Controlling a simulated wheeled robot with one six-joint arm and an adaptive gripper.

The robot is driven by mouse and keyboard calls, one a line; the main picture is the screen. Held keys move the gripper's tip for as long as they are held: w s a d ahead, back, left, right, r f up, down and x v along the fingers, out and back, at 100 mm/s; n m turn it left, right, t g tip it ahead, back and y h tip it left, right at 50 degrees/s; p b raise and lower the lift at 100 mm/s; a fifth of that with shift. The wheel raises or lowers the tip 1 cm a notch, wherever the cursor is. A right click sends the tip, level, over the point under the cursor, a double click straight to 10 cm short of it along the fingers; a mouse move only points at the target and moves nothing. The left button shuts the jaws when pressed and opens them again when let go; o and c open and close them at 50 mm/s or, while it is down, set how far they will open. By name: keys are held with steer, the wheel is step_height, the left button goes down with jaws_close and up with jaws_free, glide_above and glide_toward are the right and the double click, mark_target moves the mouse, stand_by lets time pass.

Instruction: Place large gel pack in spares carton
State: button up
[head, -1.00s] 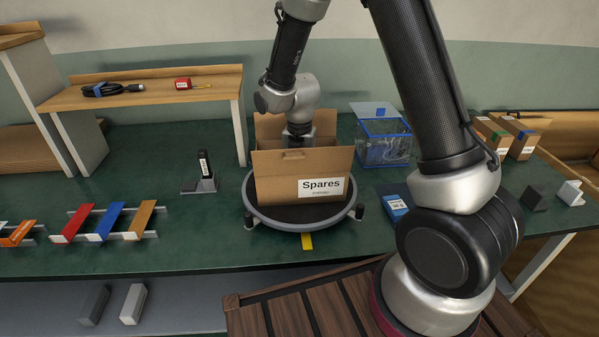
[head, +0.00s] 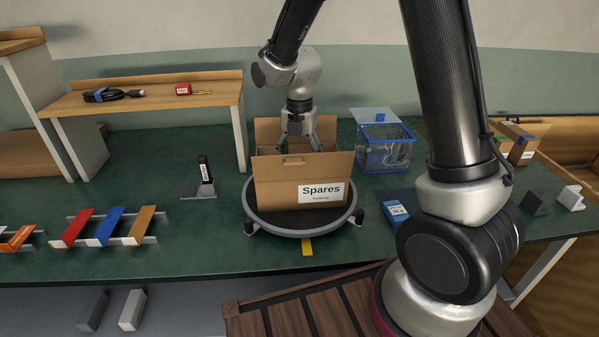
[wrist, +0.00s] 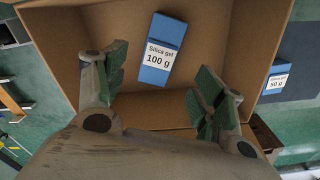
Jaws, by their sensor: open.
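The large gel pack (wrist: 160,49) is blue with a white label reading "Silica gel 100 g". In the wrist view it lies inside the open spares carton (wrist: 258,30), on its floor, apart from the walls. The carton's front wall hides it in the head view, where the carton (head: 275,185) bears a "Spares" label. My gripper (head: 299,146) points down at the carton's opening in the head view. In the wrist view my gripper (wrist: 160,92) has its green-padded fingers spread wide with nothing between them, and the pack lies beyond them.
The carton stands on a round turntable (head: 300,226) with a yellow tab. A smaller 50 g gel pack (head: 396,209) lies on a dark mat to the right. A clear blue-edged box (head: 385,155) stands behind it. A wooden shelf (head: 150,98) rises at the left.

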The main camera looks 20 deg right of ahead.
steer(key=s+d+r+m+t, duration=0.1)
steer(key=s+d+r+m, duration=0.45)
steer(key=r, duration=0.25)
steer(key=s+d+r+m+t, duration=0.1)
steer(key=s+d+r+m, duration=0.3)
steer(key=r+m, duration=0.35)
steer(key=s+d+r+m+t, duration=0.1)
steer(key=s+d+r+m, duration=0.1)
steer(key=s+m, duration=0.5)
steer(key=s+d+r+m+t, duration=0.1)
steer(key=s+d+r+m, duration=0.1)
steer(key=s+d+m, duration=0.2)
steer(key=s+m, duration=0.3)
steer(key=m, duration=0.2)
steer(key=shift+s, duration=0.3)
steer(key=shift+c, duration=0.3)
